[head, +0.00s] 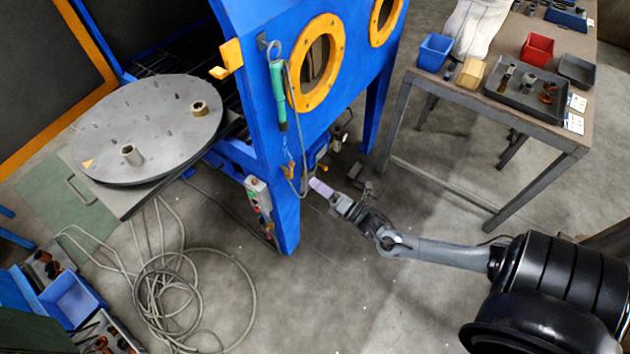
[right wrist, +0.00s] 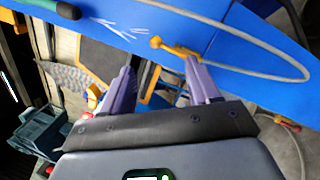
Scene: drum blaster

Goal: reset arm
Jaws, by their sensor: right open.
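My right gripper (head: 321,187) reaches in from the right in the head view, in front of the lower part of the blue blaster cabinet (head: 330,100). In the right wrist view the two purple fingers of the right gripper (right wrist: 160,88) stand apart with nothing between them. An orange-yellow valve handle (right wrist: 175,47) and a grey hose (right wrist: 240,70) on the blue cabinet show beyond the fingertips. I cannot tell how far they are from the fingers. My left gripper does not show in either view.
A round grey turntable (head: 150,125) with a few small parts stands at the left. A workbench (head: 490,110) with trays and bins stands at the upper right. A coiled hose (head: 190,295) lies on the floor. A control box (head: 259,205) is on the cabinet leg. Floor below my right arm is clear.

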